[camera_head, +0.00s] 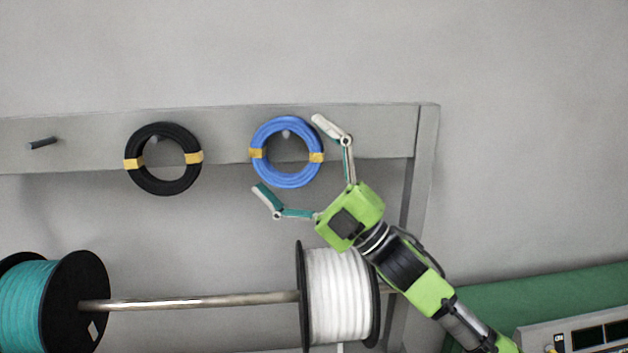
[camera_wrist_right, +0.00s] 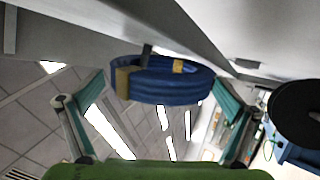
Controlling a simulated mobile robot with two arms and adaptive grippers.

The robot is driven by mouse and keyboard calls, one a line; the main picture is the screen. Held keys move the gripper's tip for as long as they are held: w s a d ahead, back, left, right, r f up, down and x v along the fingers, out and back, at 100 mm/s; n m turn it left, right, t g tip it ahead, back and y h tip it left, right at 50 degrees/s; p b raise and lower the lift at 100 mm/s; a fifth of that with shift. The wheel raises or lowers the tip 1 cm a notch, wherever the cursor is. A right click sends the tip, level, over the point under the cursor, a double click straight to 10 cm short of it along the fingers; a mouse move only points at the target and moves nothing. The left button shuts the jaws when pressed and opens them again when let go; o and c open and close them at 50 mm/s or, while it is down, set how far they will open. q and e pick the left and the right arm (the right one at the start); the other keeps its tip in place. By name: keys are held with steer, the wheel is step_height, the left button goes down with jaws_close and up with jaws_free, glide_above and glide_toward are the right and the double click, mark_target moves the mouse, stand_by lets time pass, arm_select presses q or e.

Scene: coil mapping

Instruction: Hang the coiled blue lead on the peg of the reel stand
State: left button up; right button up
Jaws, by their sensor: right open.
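The coiled blue lead (camera_head: 288,180), tied with two yellow bands, hangs on a peg (camera_head: 286,134) of the reel stand's top board (camera_head: 226,122). In the right wrist view the peg (camera_wrist_right: 146,52) passes through the top of the blue coil (camera_wrist_right: 165,90). My right gripper (camera_head: 288,153) is open, with one finger at the coil's upper right and the other below its lower left. The fingers look apart from the coil, and nothing is between them in a grip. My left gripper is in neither view.
A black coil (camera_head: 164,187) hangs on a peg to the left, and a bare peg (camera_head: 42,143) is further left. Below, a rod (camera_head: 190,302) carries a teal spool (camera_head: 28,300) and a white spool (camera_head: 338,300). An instrument (camera_head: 580,338) stands at lower right.

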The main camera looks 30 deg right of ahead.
steer(key=v, duration=1.1)
steer(key=shift+s+f, duration=0.1)
steer(key=shift+f, duration=0.05)
